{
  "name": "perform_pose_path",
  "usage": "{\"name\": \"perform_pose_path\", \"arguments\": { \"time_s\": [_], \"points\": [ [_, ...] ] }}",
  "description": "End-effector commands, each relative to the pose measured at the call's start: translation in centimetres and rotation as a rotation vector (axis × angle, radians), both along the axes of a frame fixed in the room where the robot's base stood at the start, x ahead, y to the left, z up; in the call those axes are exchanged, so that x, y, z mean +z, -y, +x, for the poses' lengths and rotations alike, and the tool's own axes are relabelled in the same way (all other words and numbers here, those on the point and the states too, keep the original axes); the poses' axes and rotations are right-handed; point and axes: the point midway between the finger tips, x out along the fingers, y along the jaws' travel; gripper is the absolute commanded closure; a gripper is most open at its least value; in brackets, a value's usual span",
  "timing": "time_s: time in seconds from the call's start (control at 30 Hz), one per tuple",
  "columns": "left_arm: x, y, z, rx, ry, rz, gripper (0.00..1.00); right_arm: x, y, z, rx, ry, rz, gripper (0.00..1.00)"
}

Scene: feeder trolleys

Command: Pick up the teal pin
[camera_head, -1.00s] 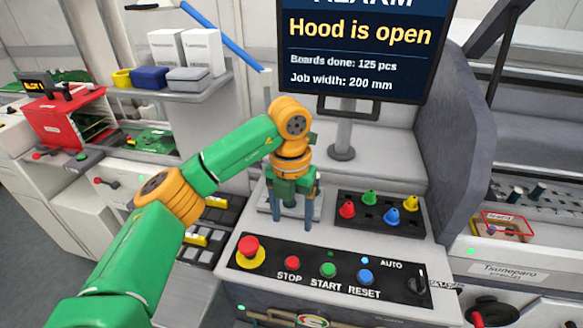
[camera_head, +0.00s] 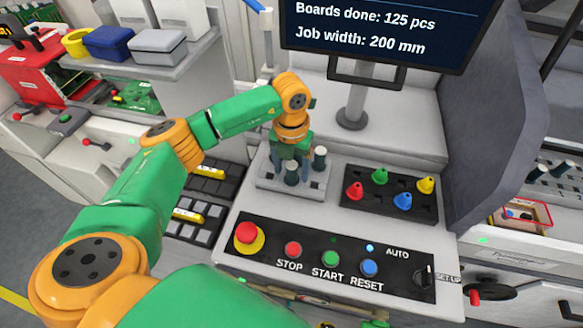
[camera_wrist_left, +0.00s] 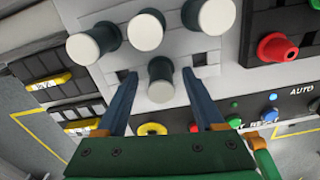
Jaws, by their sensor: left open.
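Several dark teal pins with pale round tops stand upright in a light grey block (camera_head: 262,181). A front pin (camera_head: 291,174) and a right-hand pin (camera_head: 320,158) show in the head view; others are partly hidden by my gripper. My left gripper (camera_head: 292,163) is open and points down over the block. In the left wrist view its fingers (camera_wrist_left: 157,74) stand on either side of one teal pin (camera_wrist_left: 160,68), apart from it as far as I can see. More pins (camera_wrist_left: 145,28) stand beyond the fingertips. My right gripper is not in view.
A black tray (camera_head: 368,206) with red, green, blue and yellow cones lies right of the block. A button panel (camera_head: 310,262) is in front. The monitor (camera_head: 375,30) stands behind. A black rack (camera_head: 212,190) with yellow-labelled slots lies left.

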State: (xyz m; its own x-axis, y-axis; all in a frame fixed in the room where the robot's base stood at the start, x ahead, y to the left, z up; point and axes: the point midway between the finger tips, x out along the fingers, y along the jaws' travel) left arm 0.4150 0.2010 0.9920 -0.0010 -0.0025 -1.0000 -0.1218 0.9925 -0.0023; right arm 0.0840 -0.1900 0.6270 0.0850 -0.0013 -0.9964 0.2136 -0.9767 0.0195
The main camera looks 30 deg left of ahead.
Motion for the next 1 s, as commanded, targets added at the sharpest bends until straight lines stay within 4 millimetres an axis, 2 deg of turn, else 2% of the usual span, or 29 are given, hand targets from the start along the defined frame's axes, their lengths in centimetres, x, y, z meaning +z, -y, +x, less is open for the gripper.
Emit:
{"name": "perform_pose_path", "arguments": {
  "time_s": [0.07,0.1,0.33,0.37,0.77,0.9,1.0],
  "points": [
    [0.0,0.0,0.0,0.0,0.0,0.0,0.3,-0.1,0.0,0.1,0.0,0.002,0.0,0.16],
    [0.0,0.0,0.0,0.0,0.0,0.0,0.36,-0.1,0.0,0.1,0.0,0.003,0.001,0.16],
    [0.0,0.0,0.0,0.0,0.0,-0.001,0.98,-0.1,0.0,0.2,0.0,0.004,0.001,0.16],
    [0.0,0.0,0.0,0.0,0.0,-0.001,1.0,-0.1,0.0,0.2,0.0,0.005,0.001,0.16],
    [0.6,0.0,0.1,0.0,0.002,-0.002,1.0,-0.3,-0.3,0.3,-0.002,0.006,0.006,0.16],
    [2.9,0.0,0.2,-0.001,0.005,0.001,1.0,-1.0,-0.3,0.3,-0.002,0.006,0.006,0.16],
    [4.9,1.9,-0.5,-0.008,0.008,0.0,1.0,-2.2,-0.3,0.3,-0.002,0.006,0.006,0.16]
  ]
}}
